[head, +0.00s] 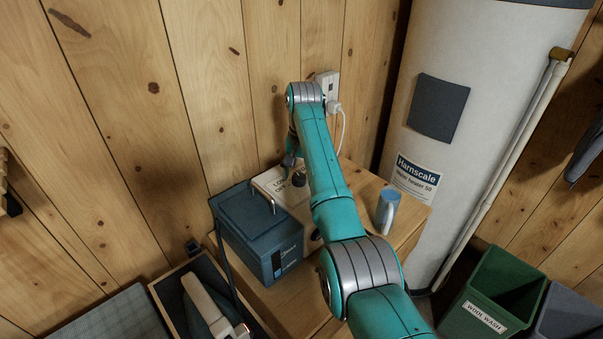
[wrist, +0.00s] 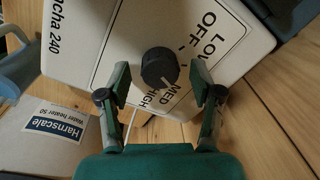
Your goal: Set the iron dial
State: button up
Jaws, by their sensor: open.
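The black round dial (wrist: 158,67) sits on a cream panel (wrist: 120,45) in the wrist view. OFF, LOW, MED and HIGH are printed around it. A pale mark at its lower right edge seems to face the MED side; the exact setting is hard to read. My gripper (wrist: 160,88) is open, with one finger on each side of the dial's lower end in the picture; I cannot tell if either touches. In the head view the dial (head: 299,179) is small and my gripper (head: 291,160) is just above it, partly hidden by my arm.
A blue box (head: 255,240) with a handle stands left of the panel, on a wooden cabinet. A plug with a white cord is in the wall socket (head: 327,84). A green bin (head: 490,295) is lower right.

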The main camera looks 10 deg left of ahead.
jog(key=c, duration=1.1)
jog(key=shift+c, duration=0.2)
jog(key=shift+n, duration=0.4)
jog(key=n, duration=0.3)
jog(key=shift+n, duration=0.4)
jog(key=n, duration=0.4)
jog(key=shift+n, duration=0.3)
jog(key=n, duration=0.4)
jog(key=shift+g, duration=0.3)
jog(key=n, duration=0.4)
jog(key=shift+f+n+h, duration=0.1)
jog(key=shift+n+h, duration=0.2)
